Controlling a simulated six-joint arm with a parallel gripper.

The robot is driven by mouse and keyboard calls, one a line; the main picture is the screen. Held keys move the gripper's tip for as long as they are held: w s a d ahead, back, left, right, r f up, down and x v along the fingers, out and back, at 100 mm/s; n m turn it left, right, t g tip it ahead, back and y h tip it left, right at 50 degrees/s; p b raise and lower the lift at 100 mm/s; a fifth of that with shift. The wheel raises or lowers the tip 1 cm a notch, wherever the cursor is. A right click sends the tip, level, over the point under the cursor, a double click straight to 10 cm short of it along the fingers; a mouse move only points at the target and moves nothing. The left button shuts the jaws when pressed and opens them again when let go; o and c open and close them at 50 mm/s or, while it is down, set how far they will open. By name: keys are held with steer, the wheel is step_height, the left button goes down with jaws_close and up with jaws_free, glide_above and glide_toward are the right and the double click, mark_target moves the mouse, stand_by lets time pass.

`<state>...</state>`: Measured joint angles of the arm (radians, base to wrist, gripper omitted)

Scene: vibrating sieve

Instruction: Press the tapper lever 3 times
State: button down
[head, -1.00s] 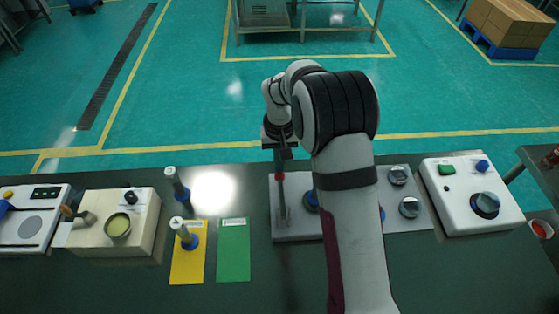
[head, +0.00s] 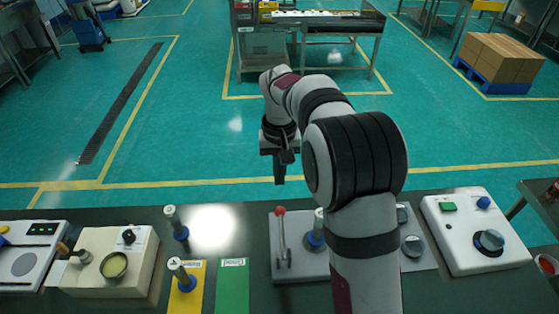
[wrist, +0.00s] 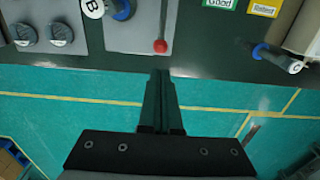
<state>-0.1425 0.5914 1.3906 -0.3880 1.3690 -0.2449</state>
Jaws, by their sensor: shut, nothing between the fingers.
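The tapper lever (head: 280,232) is a thin rod with a red ball on top, standing on a grey base plate (head: 300,272) in the head view. In the wrist view its red ball (wrist: 160,46) shows at the top middle, just beyond the fingertips. My gripper (head: 280,180) is shut and empty. It hangs above and beyond the far edge of the table, apart from the lever. In the wrist view the closed fingers (wrist: 160,75) point toward the red ball with a gap between. My arm hides part of the base plate.
A blue-based cylinder (head: 315,235) stands just right of the lever. A white box with knobs (head: 475,235) sits at the right. At the left are a beige box (head: 105,270), a yellow card (head: 186,298), a green card (head: 232,285) and two upright cylinders.

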step_height(320, 180, up, 5)
glide_above(284, 212)
steer(key=w+a, duration=0.1)
steer(key=w, duration=0.1)
steer(key=shift+r, duration=0.1)
stand_by(2.2)
steer(key=s+a+f+m+t+y, duration=0.1)
steer(key=s+a+f+m+y, duration=0.1)
steer(key=a+m+y, duration=0.3)
steer(key=d+f+m+t+y, duration=0.1)
steer(key=d+m+t, duration=0.5)
steer(key=m, duration=0.7)
steer(key=shift+f+m, duration=0.3)
steer(key=shift+m, duration=0.1)
steer(key=shift+f, duration=4.4)
